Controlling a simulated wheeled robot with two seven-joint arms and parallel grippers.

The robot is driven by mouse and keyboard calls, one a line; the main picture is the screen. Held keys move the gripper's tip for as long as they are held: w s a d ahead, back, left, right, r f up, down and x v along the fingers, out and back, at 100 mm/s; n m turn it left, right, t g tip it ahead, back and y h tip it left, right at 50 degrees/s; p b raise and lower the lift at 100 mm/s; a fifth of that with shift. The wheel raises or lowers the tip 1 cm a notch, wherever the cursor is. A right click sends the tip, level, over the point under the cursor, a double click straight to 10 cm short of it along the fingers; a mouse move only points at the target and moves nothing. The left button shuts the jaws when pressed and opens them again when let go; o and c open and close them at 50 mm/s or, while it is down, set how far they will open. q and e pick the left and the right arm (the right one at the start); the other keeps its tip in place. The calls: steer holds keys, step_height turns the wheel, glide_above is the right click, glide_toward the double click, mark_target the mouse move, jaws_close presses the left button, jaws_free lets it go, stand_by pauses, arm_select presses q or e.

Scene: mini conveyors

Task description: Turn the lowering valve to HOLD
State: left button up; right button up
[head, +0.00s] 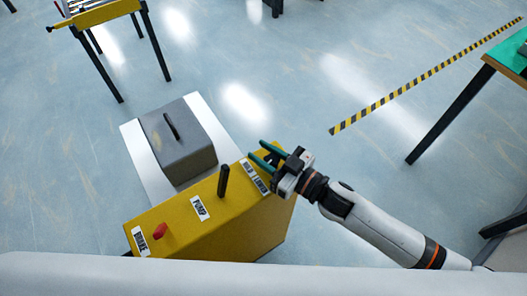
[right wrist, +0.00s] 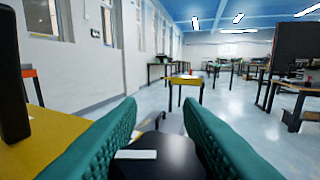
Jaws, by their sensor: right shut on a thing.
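The lowering valve is a black knob (right wrist: 160,167) with a white mark, seen in the right wrist view between my teal fingers. In the head view it is mostly hidden by my right gripper (head: 257,149), at the right end of a yellow control box (head: 178,226). The right gripper is shut on the knob. A white HOLD / LOWER label (head: 255,177) lies on the box top beside the gripper. I cannot tell which word the knob's mark points to. My left gripper is not in view.
The box also carries a black upright lever (head: 223,181) by the PUMP label and a red knob (head: 160,231) by the BRAKE label. Behind it, a grey block with a handle (head: 178,146) sits on a white plate (head: 139,151). A green-topped table (head: 508,53) stands right.

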steer(key=m+t+h, duration=0.1)
steer(key=t+h, duration=0.1)
steer(key=m+t+h, duration=0.1)
steer(key=m, duration=0.1)
steer(key=shift+w+d+m+t+h, duration=0.2)
steer(key=shift+m+t+h, duration=0.1)
steer(key=shift+t+h, duration=0.1)
steer(key=shift+w+d+m+t+h, duration=0.15)
steer(key=shift+m+t+h, duration=0.6)
steer(key=shift+h, duration=0.4)
steer(key=shift+w+d+m+t+h, duration=0.1)
steer(key=shift+m+t+h, duration=0.45)
steer(key=shift+m+h, duration=0.45)
steer(key=shift+h+b, duration=0.25)
steer(key=shift+b, duration=0.05)
steer(key=o, duration=1)
steer(key=shift+c, duration=0.2)
steer(key=shift+s, duration=0.1)
steer(key=v, duration=1.2)
steer(key=shift+b, duration=0.35)
